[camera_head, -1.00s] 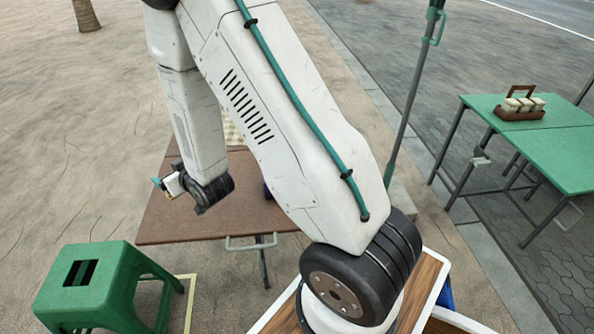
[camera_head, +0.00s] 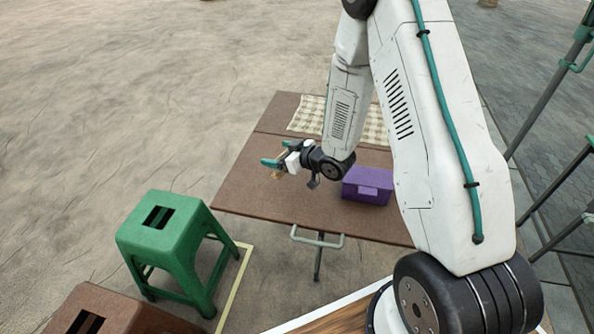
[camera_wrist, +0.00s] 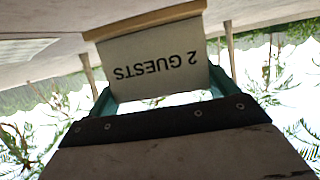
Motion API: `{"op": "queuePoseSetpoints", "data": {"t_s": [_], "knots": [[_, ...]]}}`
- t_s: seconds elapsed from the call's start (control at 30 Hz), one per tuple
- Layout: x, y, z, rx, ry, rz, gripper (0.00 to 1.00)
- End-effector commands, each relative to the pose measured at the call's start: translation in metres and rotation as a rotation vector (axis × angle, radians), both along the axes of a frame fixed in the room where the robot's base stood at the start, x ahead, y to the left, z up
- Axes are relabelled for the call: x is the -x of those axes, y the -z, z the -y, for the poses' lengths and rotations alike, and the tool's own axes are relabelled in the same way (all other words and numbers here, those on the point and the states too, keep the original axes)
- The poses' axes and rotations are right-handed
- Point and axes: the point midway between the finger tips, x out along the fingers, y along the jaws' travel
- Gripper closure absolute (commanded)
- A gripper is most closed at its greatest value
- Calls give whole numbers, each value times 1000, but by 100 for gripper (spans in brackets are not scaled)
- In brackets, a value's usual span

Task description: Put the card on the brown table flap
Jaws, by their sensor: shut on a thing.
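My gripper (camera_head: 274,166) has teal fingers and is shut on the card (camera_head: 279,174). In the wrist view, the card (camera_wrist: 155,62) is pale, reads "2 GUESTS" upside down, and has a wooden strip along its far edge. The teal fingers (camera_wrist: 163,92) lie at its two sides. The brown table flap (camera_head: 265,200) is below the gripper in the head view, with its left part bare. The card appears above it; the exact gap cannot be told.
A purple box (camera_head: 367,186) stands on the brown table right of my gripper. A checkered cloth (camera_head: 310,113) lies farther back. A green stool (camera_head: 165,228) stands at the front left, with a brown stool (camera_head: 115,310) below it.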

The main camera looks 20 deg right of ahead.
Motion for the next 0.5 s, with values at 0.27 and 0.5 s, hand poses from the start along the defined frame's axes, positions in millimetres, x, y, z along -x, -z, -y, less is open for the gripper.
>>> {"op": "queuePoseSetpoints", "data": {"t_s": [0.27,0.5], "knots": [[0,33,0,0,2,-3,36],[0,61,1,0,3,0,36]]}}
